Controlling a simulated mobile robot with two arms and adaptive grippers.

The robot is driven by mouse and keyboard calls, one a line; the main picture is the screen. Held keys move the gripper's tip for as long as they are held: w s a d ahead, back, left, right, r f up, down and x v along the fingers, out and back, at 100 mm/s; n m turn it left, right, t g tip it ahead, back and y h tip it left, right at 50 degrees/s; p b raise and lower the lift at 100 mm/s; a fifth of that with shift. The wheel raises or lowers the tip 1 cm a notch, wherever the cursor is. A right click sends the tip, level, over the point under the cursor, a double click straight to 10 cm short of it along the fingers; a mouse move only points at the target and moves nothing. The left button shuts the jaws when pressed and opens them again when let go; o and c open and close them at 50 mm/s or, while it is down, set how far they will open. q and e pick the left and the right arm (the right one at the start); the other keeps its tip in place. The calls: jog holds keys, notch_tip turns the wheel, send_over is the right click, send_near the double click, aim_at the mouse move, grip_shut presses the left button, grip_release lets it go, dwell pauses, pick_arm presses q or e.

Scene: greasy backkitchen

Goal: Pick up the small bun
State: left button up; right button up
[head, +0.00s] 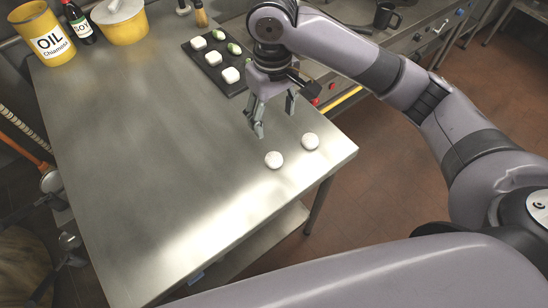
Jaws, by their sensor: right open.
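Two small round white buns rest on the steel table (130,150) near its right corner. One bun (274,159) is closer to me, and the other bun (310,141) lies to its right and slightly farther back. They look alike in size, and I cannot tell which is the smaller. My right gripper (275,117) points down just behind the two buns. Its fingers are apart with nothing between them, and it touches neither bun. My left gripper is not in view.
A dark tray (237,87) with several white and green pieces lies at the back. A yellow oil can (42,40), a soy bottle (78,22) and a yellow pot (122,24) stand at the back left. The table's left and middle are clear.

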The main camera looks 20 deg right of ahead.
jog(key=p, duration=0.2)
send_over(274, 156)
jog(key=f, duration=1.1)
jog(key=shift+s+a+f, duration=0.1)
jog(key=shift+a+f, duration=0.1)
jog(key=shift+f, duration=0.05)
jog(key=shift+d+f, duration=0.1)
jog(key=shift+f, duration=0.5)
notch_tip(274, 156, down, 4)
jog(key=shift+d+f+p, duration=0.1)
jog(key=shift+f+p, duration=0.05)
jog(key=shift+p, duration=0.55)
jog(key=c, duration=1)
